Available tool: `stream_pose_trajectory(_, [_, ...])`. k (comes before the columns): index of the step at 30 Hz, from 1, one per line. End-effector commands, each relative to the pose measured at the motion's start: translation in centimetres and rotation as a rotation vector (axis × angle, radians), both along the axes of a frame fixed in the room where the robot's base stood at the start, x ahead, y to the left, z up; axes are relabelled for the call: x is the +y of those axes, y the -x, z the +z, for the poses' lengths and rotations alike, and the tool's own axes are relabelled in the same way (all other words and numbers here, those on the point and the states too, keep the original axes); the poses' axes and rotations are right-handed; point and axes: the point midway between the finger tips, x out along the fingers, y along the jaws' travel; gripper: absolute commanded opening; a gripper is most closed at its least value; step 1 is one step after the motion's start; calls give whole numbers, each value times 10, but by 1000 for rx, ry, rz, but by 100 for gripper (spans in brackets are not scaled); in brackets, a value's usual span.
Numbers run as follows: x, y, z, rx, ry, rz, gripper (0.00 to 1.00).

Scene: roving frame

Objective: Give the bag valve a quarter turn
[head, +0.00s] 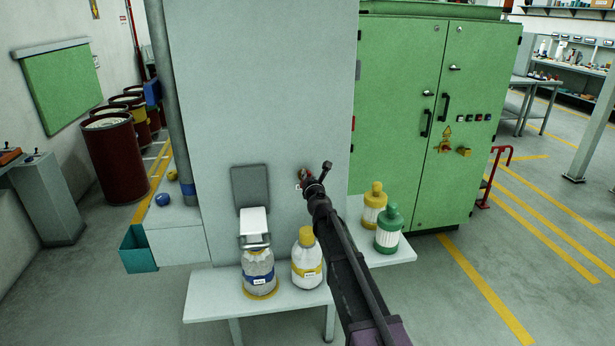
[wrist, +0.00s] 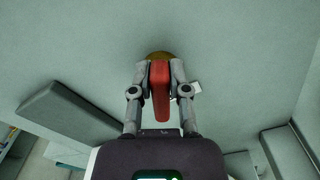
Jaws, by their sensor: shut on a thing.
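The bag valve shows in the wrist view as a red lever handle (wrist: 160,92) on a round brass-coloured base (wrist: 160,56) on the grey panel. The lever points straight down in that view. My gripper (wrist: 160,75) has one finger on each side of the lever and is shut on it. In the head view my gripper (head: 311,182) reaches the panel, with a bit of the red valve (head: 304,173) showing at its tip. The arm hides most of the valve there. A small white label sits beside the valve in the wrist view.
A dark grey flap (head: 250,186) and white spout stand left of the valve. Below, a bench (head: 205,300) holds a blue-banded bottle (head: 259,272), a yellow-capped bottle (head: 307,258), a yellow container (head: 374,206) and a green one (head: 388,230). A green cabinet (head: 400,110) stands to the right.

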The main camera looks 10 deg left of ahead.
Motion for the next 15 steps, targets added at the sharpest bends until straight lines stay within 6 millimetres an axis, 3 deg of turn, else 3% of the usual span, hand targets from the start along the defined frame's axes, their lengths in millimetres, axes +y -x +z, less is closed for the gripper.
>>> stream_pose_trajectory(15, [-8,-2,-7,134,-468,-2,0])
